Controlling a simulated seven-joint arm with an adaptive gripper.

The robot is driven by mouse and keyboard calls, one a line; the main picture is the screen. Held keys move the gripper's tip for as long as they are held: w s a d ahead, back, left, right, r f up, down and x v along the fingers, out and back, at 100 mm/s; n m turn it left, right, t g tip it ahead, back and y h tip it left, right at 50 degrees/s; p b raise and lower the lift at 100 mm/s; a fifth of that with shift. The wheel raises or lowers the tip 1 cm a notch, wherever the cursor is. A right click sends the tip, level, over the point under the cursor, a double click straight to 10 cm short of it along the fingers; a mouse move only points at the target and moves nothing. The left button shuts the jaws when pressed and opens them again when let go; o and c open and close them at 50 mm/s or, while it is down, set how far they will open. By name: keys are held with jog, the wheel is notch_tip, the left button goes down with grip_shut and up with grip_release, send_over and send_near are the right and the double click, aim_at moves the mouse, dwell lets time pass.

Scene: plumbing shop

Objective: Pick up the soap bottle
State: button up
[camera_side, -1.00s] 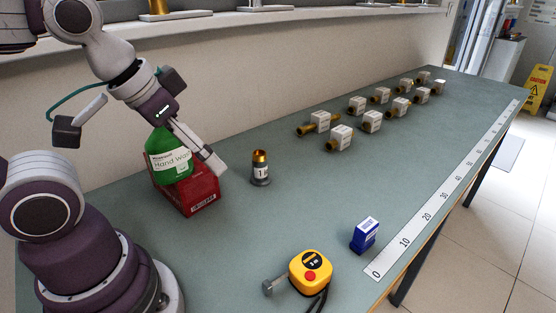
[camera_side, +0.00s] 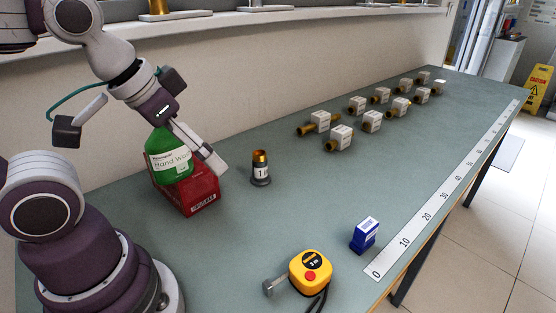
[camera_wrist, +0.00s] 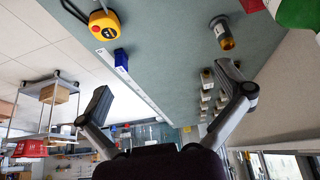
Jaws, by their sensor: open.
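The soap bottle (camera_side: 170,160) is green with a white "Hand Wash" label. My gripper (camera_side: 204,150) is above and just right of the bottle, fingers pointing down to the right, and covers the bottle's top. In the wrist view my gripper (camera_wrist: 165,92) is wide open with nothing between the fingers. A green part of the bottle (camera_wrist: 298,13) shows at the top right corner, outside the fingers.
A brass-topped fitting (camera_side: 260,168) stands right of the red box. A yellow tape measure (camera_side: 311,268) and a blue box (camera_side: 365,234) lie near the front edge, by a ruler strip (camera_side: 428,215). Several boxed valves (camera_side: 340,137) stand farther back. The middle of the bench is clear.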

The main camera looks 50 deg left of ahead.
jog(key=m+g+y, duration=0.4)
jog(key=m+y, duration=1.4)
jog(key=m, duration=0.1)
send_near(172, 155)
jog(key=a, duration=0.8)
jog(key=w+a, duration=0.1)
jog(key=a, duration=0.3)
jog(key=shift+a+f, duration=0.1)
jog(key=shift+f, duration=0.15)
jog(key=c, duration=1.1)
jog(key=shift+o, duration=0.2)
jog(key=shift+r, duration=0.25)
jog(key=r, duration=0.9)
jog(key=shift+w+a, duration=0.35)
jog(key=shift+w, duration=0.05)
jog(key=f, duration=0.3)
jog(key=w+a+f, duration=0.1)
jog(key=f, duration=0.2)
jog(key=w+a+f, duration=0.1)
jog(key=f, duration=0.2)
jog(key=shift+w+a+f, duration=0.1)
jog(key=shift+w+a, duration=0.05)
